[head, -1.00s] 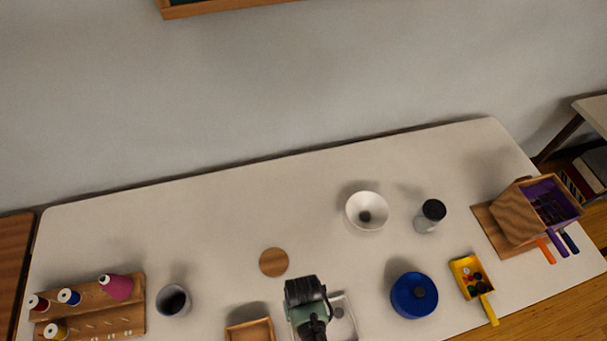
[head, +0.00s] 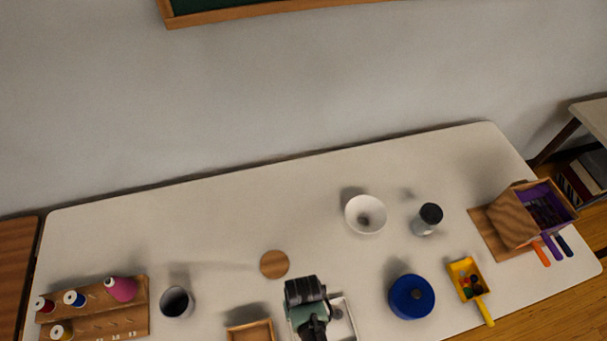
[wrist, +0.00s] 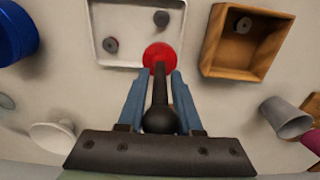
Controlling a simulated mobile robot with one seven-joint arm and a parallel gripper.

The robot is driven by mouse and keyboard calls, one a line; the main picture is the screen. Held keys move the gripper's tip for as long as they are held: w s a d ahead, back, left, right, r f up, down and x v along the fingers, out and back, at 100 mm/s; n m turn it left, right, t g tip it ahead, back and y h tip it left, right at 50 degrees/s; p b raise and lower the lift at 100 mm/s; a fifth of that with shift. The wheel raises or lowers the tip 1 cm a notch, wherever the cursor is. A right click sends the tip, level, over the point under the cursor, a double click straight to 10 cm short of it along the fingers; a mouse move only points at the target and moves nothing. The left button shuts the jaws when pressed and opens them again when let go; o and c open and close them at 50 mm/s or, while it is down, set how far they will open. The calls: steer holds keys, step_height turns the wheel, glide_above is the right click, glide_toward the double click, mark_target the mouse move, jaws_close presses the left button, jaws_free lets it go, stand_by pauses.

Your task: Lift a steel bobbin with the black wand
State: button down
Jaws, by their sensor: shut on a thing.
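My gripper (wrist: 160,82) is shut on the black wand (wrist: 160,98), with one blue finger on each side of its shaft. The wand's far end has a red disc (wrist: 159,54), which overlaps the near edge of the white tray (wrist: 97,30) in the wrist view. I cannot tell its height or whether anything clings beneath it. Two steel bobbins, one (wrist: 110,45) and another (wrist: 161,18), lie in the white tray. A third bobbin (wrist: 243,25) lies in the wooden tray (wrist: 210,45). In the head view, my arm hides the fingers and part of the white tray (head: 350,318).
A blue lidded pot (head: 408,298) and a yellow scoop (head: 482,311) stand to the right. A white bowl (head: 365,215), a dark-capped jar (head: 425,222) and a wooden disc (head: 274,264) are behind. A grey cup (head: 177,302) and a thread rack (head: 120,325) stand left.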

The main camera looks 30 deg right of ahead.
steer(key=shift+r+p, duration=2.1)
steer(key=shift+r, duration=0.3)
steer(key=shift+a, duration=0.1)
